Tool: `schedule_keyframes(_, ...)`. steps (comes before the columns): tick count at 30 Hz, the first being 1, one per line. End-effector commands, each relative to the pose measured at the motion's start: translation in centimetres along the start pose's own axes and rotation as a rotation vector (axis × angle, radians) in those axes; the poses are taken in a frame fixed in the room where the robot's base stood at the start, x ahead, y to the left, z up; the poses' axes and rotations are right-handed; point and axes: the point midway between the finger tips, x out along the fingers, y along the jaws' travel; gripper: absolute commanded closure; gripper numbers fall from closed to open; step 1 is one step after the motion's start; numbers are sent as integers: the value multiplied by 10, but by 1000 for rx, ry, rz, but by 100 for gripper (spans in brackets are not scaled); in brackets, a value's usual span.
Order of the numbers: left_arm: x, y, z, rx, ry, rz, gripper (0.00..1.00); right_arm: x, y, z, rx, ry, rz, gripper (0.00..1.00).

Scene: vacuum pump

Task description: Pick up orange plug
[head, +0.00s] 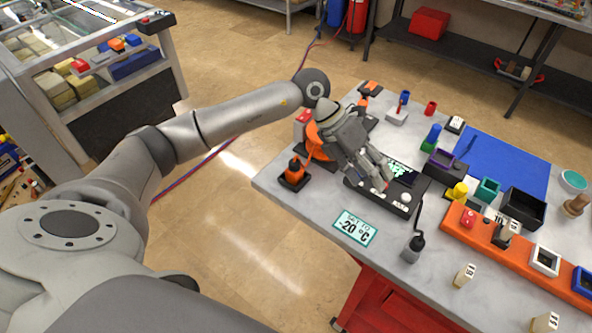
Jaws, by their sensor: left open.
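The small orange piece (295,168) that looks most like the plug stands upright on a black square base at the table's left corner. My left gripper (384,177) is open, with nothing seen between its fingers. It is to the right of the orange piece and apart from it, over or just above a black device (381,199) with a green-lit display (398,170). The gripper hides part of the device and part of a larger rounded orange body (317,149) behind it. My right gripper is out of view.
A "SET TO -20 °C" card (355,228) lies at the table's front edge. A dark bottle (413,248) with a bent spout stands to its right. An orange rail (500,242) with coloured sockets, a black bin (522,208) and a blue mat (505,158) fill the right side.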

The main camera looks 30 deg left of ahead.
Motion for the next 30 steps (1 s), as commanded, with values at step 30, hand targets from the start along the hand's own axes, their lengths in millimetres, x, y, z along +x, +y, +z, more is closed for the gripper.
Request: schedule_keyframes(30,-90,176,-36,-160,205,661,41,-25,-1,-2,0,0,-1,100)
